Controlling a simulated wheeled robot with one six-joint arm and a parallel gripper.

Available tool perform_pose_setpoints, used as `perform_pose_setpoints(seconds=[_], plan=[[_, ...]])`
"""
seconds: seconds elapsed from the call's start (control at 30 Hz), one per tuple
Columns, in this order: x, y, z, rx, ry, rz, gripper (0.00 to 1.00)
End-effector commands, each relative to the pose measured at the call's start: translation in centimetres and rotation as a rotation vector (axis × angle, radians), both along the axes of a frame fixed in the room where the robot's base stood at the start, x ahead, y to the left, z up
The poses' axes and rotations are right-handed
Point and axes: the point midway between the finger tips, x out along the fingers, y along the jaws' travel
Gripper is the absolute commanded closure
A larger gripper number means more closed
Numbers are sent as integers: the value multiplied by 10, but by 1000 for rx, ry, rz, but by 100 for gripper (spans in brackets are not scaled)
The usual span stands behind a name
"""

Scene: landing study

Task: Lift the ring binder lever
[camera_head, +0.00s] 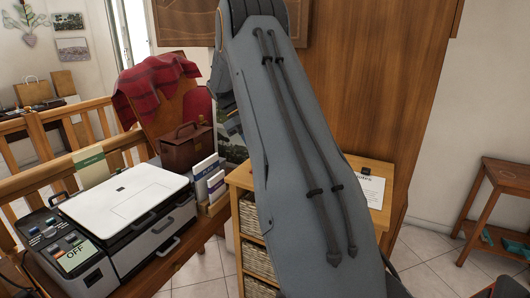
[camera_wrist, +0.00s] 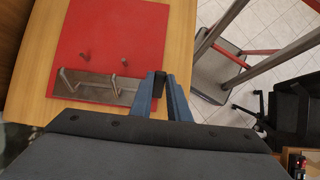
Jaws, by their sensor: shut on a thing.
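In the wrist view a red ring binder (camera_wrist: 125,35) lies on a wooden top. Its metal mechanism (camera_wrist: 98,88) is a grey strip along the near edge, with a bent metal piece at the left and short prongs standing up. My gripper (camera_wrist: 160,84), with blue fingers, is at the right end of this strip. It is shut on a small dark piece, which looks like the binder lever; the fingers hide most of it. In the head view my grey arm fills the middle, and neither binder nor gripper shows.
The wooden top (camera_wrist: 185,30) ends right of the binder, above a tiled floor. A black office chair (camera_wrist: 292,105) stands at the right. In the head view a printer (camera_head: 125,198) stands left, near a wooden cabinet with baskets (camera_head: 250,218). A small wooden table (camera_head: 505,178) stands right.

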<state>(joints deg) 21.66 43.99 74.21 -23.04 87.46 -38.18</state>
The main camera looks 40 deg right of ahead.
Motion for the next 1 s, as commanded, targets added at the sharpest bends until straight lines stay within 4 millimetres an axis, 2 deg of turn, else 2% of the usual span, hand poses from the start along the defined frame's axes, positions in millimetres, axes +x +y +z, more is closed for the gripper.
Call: perform_pose_setpoints(seconds=[0.4,1.0], plan=[[18,8,-5,-103,248,0,100],[21,9,-6,-130,320,1,100]])
